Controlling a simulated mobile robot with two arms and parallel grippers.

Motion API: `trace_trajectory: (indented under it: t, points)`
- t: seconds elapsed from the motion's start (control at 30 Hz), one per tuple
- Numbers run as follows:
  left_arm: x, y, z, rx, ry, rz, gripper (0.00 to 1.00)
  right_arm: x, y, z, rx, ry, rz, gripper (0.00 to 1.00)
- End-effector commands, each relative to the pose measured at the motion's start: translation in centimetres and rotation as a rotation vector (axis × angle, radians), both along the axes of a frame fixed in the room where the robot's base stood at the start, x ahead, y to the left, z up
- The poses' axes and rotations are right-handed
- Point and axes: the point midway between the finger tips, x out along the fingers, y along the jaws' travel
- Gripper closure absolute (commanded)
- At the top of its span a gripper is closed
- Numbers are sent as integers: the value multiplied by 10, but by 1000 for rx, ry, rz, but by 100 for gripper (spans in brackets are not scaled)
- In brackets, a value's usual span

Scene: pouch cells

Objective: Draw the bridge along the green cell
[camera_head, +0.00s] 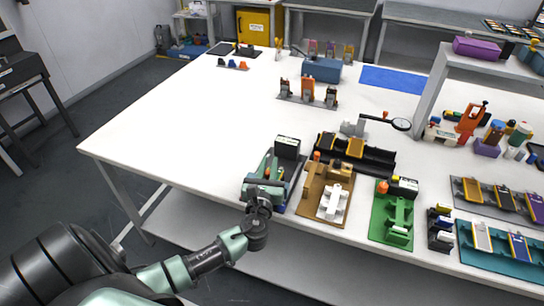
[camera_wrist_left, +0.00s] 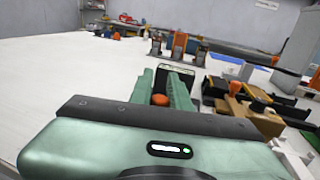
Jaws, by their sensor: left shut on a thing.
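The left wrist view shows an orange knob (camera_wrist_left: 160,99) between two pale green pieces just past the palm; I cannot tell whether these are fingers or fixture. The dark box (camera_wrist_left: 176,70) stands behind them. A bright green station (camera_head: 379,226), with an orange knob (camera_head: 383,187) and a black-and-white box (camera_head: 404,187), lies further right, apart from the gripper. My right gripper is out of view.
A tan station (camera_head: 308,202) with a white part (camera_head: 333,202) stands close to my gripper's right. A black rack (camera_head: 375,160) lies behind it. Orange-and-grey stands (camera_head: 308,90) are further back.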

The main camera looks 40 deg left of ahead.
Motion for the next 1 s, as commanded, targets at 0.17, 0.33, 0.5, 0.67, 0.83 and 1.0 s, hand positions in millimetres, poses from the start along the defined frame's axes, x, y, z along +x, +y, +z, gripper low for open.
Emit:
trace_trajectory:
  t: [0.17,0.33,0.5,0.67,0.83,1.0]
  points:
    - [-1,0,1,-1,-3,0,100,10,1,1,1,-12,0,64]
    - [-1,0,1,0,-4,0,80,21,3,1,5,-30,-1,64]
    - [-1,0,1,0,-3,0,61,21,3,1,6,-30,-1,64]
    - [-1,0,1,0,-3,1,61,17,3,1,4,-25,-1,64]
    - [-9,-5,0,0,-4,0,61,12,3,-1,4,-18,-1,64]
    - [-35,-18,-1,-1,-2,-1,61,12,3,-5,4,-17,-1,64]
